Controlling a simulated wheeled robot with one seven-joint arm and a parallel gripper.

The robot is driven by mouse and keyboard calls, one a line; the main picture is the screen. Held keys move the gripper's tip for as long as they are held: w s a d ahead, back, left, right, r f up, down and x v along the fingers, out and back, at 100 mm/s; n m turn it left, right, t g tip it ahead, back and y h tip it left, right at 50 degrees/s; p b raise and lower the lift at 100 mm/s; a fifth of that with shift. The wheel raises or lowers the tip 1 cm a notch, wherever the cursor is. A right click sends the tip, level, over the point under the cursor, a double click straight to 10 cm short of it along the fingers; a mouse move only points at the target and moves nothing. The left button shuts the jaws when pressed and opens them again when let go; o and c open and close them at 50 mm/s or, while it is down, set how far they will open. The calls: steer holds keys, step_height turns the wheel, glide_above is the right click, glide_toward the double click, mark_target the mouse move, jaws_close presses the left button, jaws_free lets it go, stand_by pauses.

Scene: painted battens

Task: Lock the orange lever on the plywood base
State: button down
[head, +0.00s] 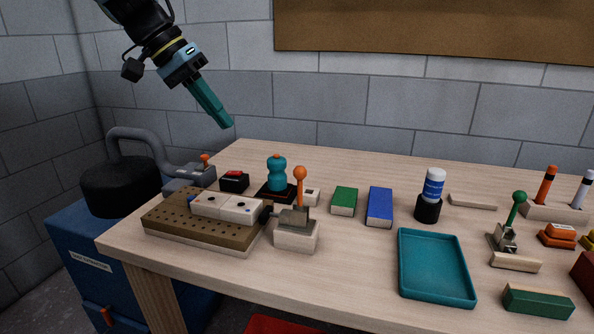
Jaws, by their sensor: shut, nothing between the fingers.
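My gripper (228,125) is shut and empty. It hangs high above the table's back left, well up and left of the lever, with its teal fingers pointing down and right.
The white block lies on a brown perforated board (168,228) left of the clamp. A teal knobbed piece (277,175) stands behind the lever. A green-knobbed clamp (517,203) is at right. A teal tray (436,268) lies right of the lever, with bare tabletop between.

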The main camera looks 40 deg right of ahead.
steer(key=shift+s+d+r+m, duration=0.4)
steer(key=shift+s+d+r, duration=0.1)
steer(key=shift+s+d, duration=0.3)
steer(key=shift+f, duration=0.1)
steer(key=p, duration=0.3)
glide_toward(300, 191)
steer(key=w+d+f, duration=0.2)
steer(key=shift+s+d+f+p, duration=0.1)
steer(key=shift+s+d+p, duration=0.2)
steer(key=shift+s+d, duration=0.2)
steer(key=shift+d, duration=0.1)
